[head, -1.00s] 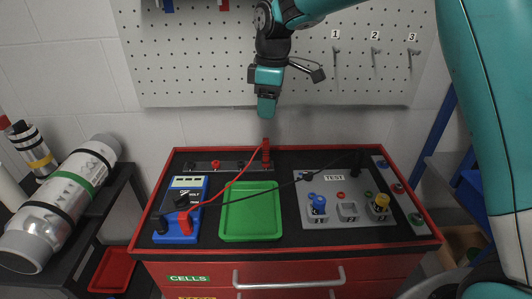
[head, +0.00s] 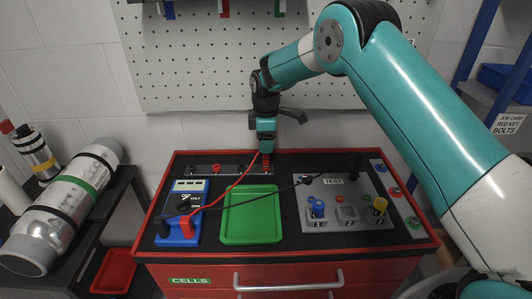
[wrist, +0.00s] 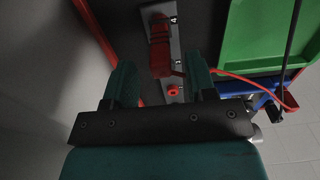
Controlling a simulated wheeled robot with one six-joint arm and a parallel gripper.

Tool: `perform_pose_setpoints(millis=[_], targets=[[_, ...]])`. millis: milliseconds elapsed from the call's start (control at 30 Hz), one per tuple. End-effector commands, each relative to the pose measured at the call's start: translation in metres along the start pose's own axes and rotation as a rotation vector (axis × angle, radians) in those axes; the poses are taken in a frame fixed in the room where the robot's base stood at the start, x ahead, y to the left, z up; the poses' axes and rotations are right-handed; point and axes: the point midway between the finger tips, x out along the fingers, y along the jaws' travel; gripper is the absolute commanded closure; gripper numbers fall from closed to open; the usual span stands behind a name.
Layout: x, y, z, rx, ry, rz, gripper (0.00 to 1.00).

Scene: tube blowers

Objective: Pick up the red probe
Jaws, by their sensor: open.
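The red probe (head: 266,161) stands at the right end of the grey strip along the back of the red-edged bench, with a red lead running from it to the blue meter (head: 178,228). My gripper (head: 266,147) is just above the probe, pointing down, and hides its upper part in the head view. In the wrist view the red probe (wrist: 160,47) shows beyond and between the two open fingers of my gripper (wrist: 160,68). I see a gap between the probe and each finger; whether its top is level with the fingertips I cannot tell.
A green tray (head: 251,238) lies in the middle of the bench. To its right is a grey test panel (head: 328,190) with blue and yellow knobs. A black lead crosses above the tray. The pegboard (head: 200,60) rises behind.

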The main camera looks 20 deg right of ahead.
Motion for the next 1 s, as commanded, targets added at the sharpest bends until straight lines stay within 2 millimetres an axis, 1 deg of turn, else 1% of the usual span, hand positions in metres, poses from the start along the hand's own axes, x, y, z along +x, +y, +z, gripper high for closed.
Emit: perform_pose_setpoints(millis=[100, 200, 300, 467, 500, 567, 600, 667, 700, 1000], targets=[[0.018, -0.002, 0.001, 0.000, -0.002, -0.005, 0.49], [0.029, -0.001, 0.001, 0.000, -0.001, -0.003, 0.49], [0.033, -0.001, 0.000, 0.000, 0.000, 0.000, 0.49], [0.034, -0.001, 0.000, 0.000, 0.000, 0.000, 0.49], [0.034, -0.001, 0.000, 0.000, 0.000, 0.000, 0.54], [0.033, -0.001, 0.000, 0.000, 0.000, 0.000, 0.67], [0.033, -0.001, 0.000, 0.000, 0.000, 0.000, 0.77], [0.033, -0.001, 0.000, 0.000, 0.000, 0.000, 0.90], [0.033, -0.001, 0.000, 0.000, 0.000, 0.000, 0.99], [0.031, -0.001, 0.000, 0.000, 0.000, 0.001, 1.00]])
